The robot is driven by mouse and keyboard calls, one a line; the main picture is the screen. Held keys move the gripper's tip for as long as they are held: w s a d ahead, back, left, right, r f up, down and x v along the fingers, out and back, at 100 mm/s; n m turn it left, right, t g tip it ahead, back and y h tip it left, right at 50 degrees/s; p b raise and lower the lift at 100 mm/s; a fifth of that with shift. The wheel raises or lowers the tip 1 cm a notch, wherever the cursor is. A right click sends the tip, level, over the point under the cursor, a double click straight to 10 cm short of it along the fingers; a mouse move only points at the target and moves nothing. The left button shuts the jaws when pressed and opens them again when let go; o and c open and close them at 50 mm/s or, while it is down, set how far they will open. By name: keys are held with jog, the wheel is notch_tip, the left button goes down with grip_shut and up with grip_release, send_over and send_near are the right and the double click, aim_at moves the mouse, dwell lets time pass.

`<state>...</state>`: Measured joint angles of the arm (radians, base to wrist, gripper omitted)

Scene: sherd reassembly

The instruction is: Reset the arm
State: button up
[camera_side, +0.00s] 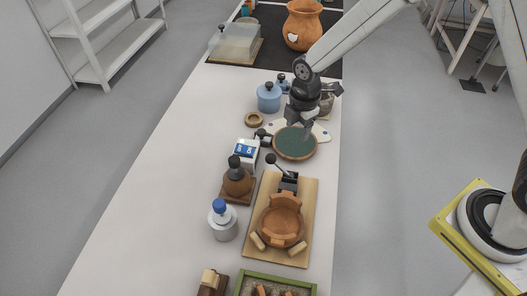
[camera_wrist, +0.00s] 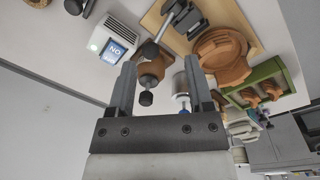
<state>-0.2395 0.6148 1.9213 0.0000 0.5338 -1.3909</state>
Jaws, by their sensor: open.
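My gripper (camera_side: 307,132) is above the round green pad (camera_side: 295,143) in the side view. In the wrist view my gripper's two fingers (camera_wrist: 161,75) stand apart with nothing held between them; the brown bottle and the white bottle show beyond them. The wooden board (camera_side: 290,252) carries a round terracotta piece (camera_side: 281,222) and a black clamp (camera_side: 288,182), nearer the camera than my gripper. The terracotta piece also shows in the wrist view (camera_wrist: 220,50).
A brown bottle (camera_side: 237,180), a white bottle with a blue cap (camera_side: 222,222) and a white box (camera_side: 244,153) stand left of the board. Blue jars (camera_side: 268,98) stand behind. A green-framed tray (camera_side: 248,276) lies at the front. The table's left side is clear.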

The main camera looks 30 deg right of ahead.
jog(key=s+d+r+m+t, duration=0.1)
jog(key=s+d+r+m, duration=0.2)
jog(key=s+d+m, duration=0.2)
jog(key=s+d+r+m, duration=0.4)
jog(key=s+m, duration=0.5)
jog(key=m, duration=0.4)
jog(key=shift+s+d+r+m+t, duration=0.2)
jog(key=shift+d+m+t, duration=0.15)
jog(key=shift+d, duration=0.35)
